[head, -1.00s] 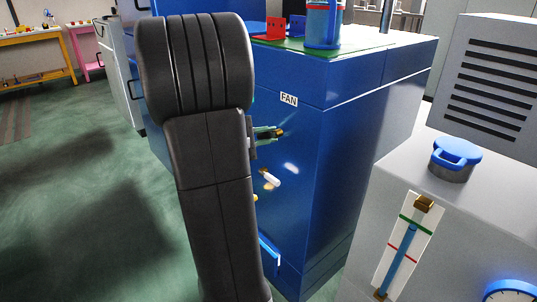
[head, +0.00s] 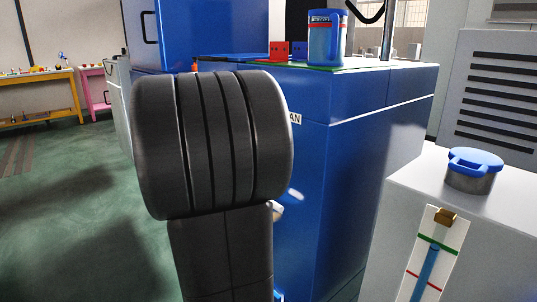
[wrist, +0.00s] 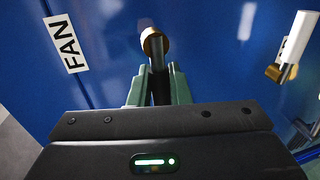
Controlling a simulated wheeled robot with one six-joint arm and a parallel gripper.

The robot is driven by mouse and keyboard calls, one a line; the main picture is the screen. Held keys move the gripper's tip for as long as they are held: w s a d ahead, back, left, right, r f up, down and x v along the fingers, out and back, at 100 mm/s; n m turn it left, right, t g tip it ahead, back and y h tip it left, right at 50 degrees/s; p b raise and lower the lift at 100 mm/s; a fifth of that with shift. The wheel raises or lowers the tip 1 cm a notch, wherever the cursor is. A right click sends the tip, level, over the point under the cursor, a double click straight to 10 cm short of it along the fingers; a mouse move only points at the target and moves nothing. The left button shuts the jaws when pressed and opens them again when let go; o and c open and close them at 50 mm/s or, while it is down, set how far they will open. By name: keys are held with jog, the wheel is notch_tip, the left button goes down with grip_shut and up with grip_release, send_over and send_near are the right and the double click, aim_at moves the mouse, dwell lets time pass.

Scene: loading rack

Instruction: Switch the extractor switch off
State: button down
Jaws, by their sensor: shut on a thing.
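The switch beside the "FAN" label (wrist: 66,44), which I take as the extractor switch (wrist: 156,58), has a brass mount and a grey lever on the blue cabinet front in the wrist view. My gripper (wrist: 157,80) has its green fingers on either side of the lever and is shut on it. In the head view my dark arm hides the gripper and this switch. Only the end of the label (head: 296,118) shows there.
A second switch with a white handle (wrist: 297,38) stands close by on the blue cabinet (head: 345,160). A mug (head: 326,40) stands on the cabinet top. A grey unit with a blue-capped knob (head: 474,165) is at the right. Open floor lies left.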

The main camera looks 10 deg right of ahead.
jog(key=c, duration=1.4)
grip_release()
jog(key=p+v, duration=0.3)
jog(key=v, duration=1)
jog(key=shift+s+a, duration=0.2)
jog(key=shift+a, duration=0.15)
jog(key=shift+d, duration=0.1)
jog(key=b+x, duration=0.3)
jog(key=x, duration=1)
jog(key=shift+w+d, duration=0.2)
jog(key=shift+d, duration=0.1)
jog(key=shift+a, duration=0.1)
